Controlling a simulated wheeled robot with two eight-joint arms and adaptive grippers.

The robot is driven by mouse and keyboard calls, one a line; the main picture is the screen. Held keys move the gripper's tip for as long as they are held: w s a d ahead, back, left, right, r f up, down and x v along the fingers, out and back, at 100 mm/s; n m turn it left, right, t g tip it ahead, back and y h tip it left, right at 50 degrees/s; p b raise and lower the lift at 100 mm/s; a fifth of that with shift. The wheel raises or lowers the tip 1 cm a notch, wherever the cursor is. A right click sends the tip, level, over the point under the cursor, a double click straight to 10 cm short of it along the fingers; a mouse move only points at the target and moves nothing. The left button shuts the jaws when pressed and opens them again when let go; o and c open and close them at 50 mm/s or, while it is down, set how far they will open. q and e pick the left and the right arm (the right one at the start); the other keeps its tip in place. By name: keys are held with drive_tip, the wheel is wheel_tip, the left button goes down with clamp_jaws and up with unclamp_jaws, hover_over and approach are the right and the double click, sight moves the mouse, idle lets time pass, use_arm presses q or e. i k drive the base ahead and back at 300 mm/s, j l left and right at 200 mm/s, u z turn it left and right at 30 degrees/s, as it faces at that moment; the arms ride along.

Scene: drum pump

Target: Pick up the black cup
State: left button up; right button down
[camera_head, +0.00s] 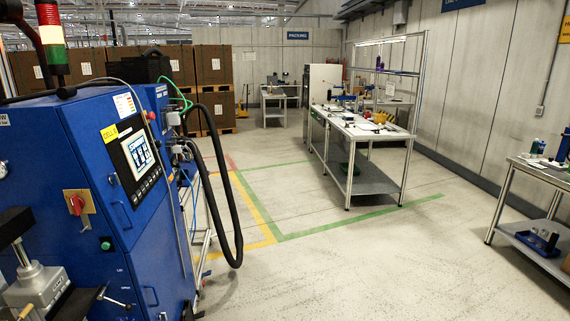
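I cannot make out a black cup anywhere in the head view. The workbench (375,185) in the middle distance carries several small items, too small to tell apart. Another table (545,172) at the right edge holds small bottles and other items, partly cut off by the frame. Neither my left nor my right gripper shows in this view.
A blue machine cabinet (95,200) with a screen fills the left side. A black hose (225,200) loops down beside it. Stacked brown boxes (213,65) stand at the back. The floor (350,270) between the cabinet and the tables is clear.

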sight(184, 174)
drive_tip(key=u, duration=1.2)
drive_tip(key=k+l+z, duration=0.1)
drive_tip(key=l+z, duration=0.25)
drive_tip(key=i+l+z, duration=0.35)
drive_tip(key=i, duration=0.65)
drive_tip(key=i+z, duration=0.35)
drive_tip(key=i, duration=1.2)
drive_tip(key=i+l+u, duration=0.15)
drive_tip(key=i, duration=0.9)
drive_tip(key=i+l+u, duration=0.15)
drive_tip(key=i, duration=0.35)
